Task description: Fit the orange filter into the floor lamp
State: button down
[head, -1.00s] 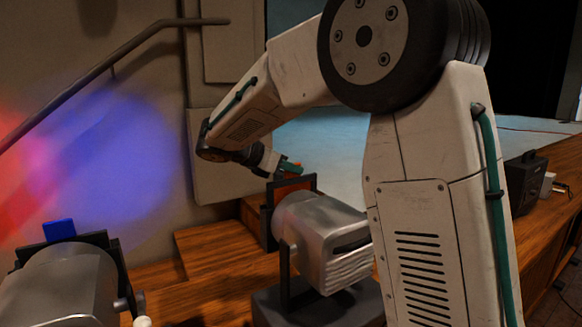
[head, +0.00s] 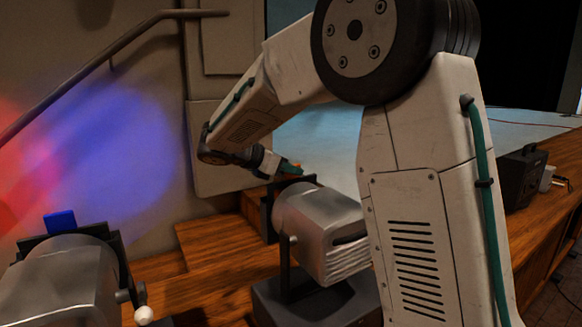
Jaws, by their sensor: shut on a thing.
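The grey metal lamp (head: 318,228) stands on a dark base right of centre, with a black frame at its front facing the stage. My gripper (head: 287,168) is shut at the top of that frame. A small orange patch (head: 294,167), seemingly the upper edge or tab of the orange filter, shows at the jaws. The rest of the filter is hidden behind the lamp's front frame and body. I cannot tell from here how deep it sits in the frame.
A second lamp (head: 62,285) with a blue filter (head: 60,223) stands at lower left. Wooden steps (head: 222,245) and a handrail (head: 100,65) lie behind. A black box (head: 522,180) stands on the wooden ledge at right.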

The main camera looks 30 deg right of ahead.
jog(key=shift+f, duration=0.25)
jog(key=c, duration=1.5)
grip_release()
jog(key=shift+o, duration=0.2)
jog(key=shift+v, duration=3.9)
